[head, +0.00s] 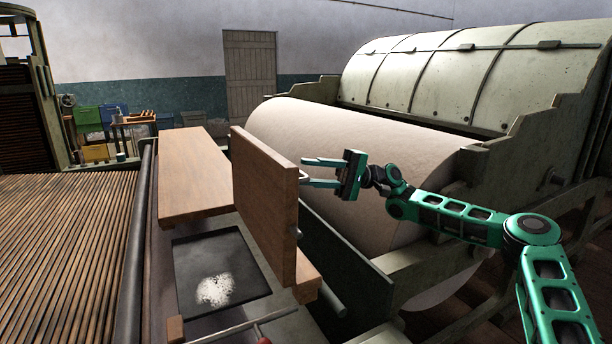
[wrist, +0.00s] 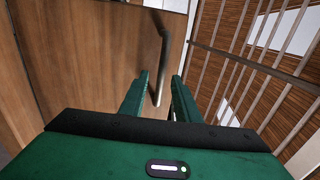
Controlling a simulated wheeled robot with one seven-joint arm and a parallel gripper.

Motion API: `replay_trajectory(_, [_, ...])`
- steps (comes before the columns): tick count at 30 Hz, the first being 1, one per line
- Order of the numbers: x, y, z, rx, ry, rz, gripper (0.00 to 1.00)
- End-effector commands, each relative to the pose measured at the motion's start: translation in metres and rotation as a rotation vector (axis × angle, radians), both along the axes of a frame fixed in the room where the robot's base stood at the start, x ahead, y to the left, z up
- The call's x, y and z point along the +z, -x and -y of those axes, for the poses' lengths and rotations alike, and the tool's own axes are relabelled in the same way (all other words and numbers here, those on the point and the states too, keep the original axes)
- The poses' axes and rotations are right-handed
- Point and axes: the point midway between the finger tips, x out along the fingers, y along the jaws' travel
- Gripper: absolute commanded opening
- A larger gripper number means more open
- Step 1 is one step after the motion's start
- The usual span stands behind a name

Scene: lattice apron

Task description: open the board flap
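The board flap (head: 262,195) is a thick wooden panel standing nearly upright, on its edge, in the middle of the head view. It fills the left of the wrist view (wrist: 75,60). A grey metal bar handle (wrist: 163,60) is fixed to its face on my gripper's side. My gripper (head: 305,172) is just right of the flap, pointing left at it. In the wrist view the two green fingers (wrist: 160,76) are apart, with the lower part of the handle seen between them. I see a gap beside the bar; contact cannot be made out.
A dark recessed tray (head: 255,262) with white fluff lies left of the flap. A flat wooden board (head: 192,180) lies behind it. A slatted lattice (head: 60,250) covers the left. A large pale roller (head: 350,145) in a green machine frame stands close behind my gripper and arm.

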Motion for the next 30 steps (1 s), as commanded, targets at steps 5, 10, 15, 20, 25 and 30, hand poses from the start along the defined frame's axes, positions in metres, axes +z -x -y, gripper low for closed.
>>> replay_trajectory(5, [-0.008,-0.015,0.03,-0.004,-0.003,-0.003,0.29])
replay_trajectory(10, [-0.016,-0.028,0.057,-0.003,-0.002,-0.004,0.29])
replay_trajectory(15, [-0.021,-0.037,0.075,-0.001,-0.002,-0.003,0.29])
replay_trajectory(20, [-0.024,-0.04,0.083,-0.001,0.0,-0.005,0.29])
replay_trajectory(25, [-0.024,-0.041,0.084,-0.001,0.002,-0.004,0.29])
replay_trajectory(30, [-0.025,-0.041,0.084,-0.002,0.002,-0.004,0.29])
